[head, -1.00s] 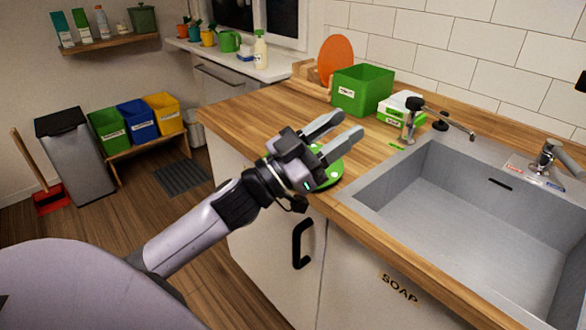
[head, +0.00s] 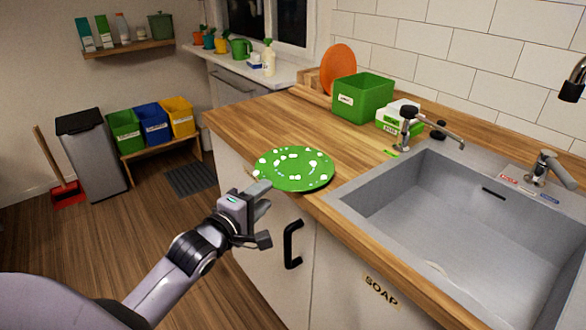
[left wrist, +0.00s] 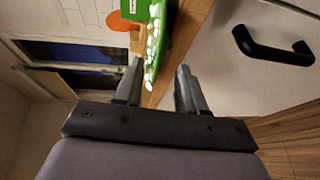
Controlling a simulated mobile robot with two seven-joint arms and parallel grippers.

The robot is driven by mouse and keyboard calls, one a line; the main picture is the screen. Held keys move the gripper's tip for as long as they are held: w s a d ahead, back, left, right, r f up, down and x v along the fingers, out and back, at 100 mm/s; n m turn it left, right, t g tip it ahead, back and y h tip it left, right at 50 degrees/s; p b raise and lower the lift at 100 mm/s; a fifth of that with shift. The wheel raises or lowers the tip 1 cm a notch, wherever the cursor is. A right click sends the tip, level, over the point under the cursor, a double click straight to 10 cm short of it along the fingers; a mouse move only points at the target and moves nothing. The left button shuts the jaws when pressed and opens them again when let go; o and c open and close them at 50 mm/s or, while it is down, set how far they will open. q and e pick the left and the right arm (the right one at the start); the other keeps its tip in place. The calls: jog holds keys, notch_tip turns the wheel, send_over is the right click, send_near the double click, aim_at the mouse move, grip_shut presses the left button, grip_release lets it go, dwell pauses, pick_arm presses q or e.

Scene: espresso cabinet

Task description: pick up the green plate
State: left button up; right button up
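The green plate (head: 293,169) with white spots lies on the wooden counter, by its front left edge, left of the sink. My left gripper (head: 258,196) is just in front of the counter edge, a little below and left of the plate. In the left wrist view the plate (left wrist: 157,40) shows edge-on, beyond and between the two spread fingers (left wrist: 158,88). The left gripper is open and empty, apart from the plate. My right gripper is not in view.
The sink (head: 470,215) is to the right of the plate. A green box (head: 362,98), an orange disc (head: 338,70) and a white-and-green box (head: 396,116) stand behind. A black cabinet handle (head: 292,244) juts out below the counter.

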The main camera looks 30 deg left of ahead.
pick_arm(q)
send_near(295, 169)
jog(key=shift+w+a+f, duration=0.25)
jog(key=shift+w, duration=0.25)
jog(key=shift+w+a+f, duration=0.2)
jog(key=shift+w, duration=0.25)
jog(key=shift+w+a+f, duration=0.25)
jog(key=shift+w, duration=0.25)
grip_shut()
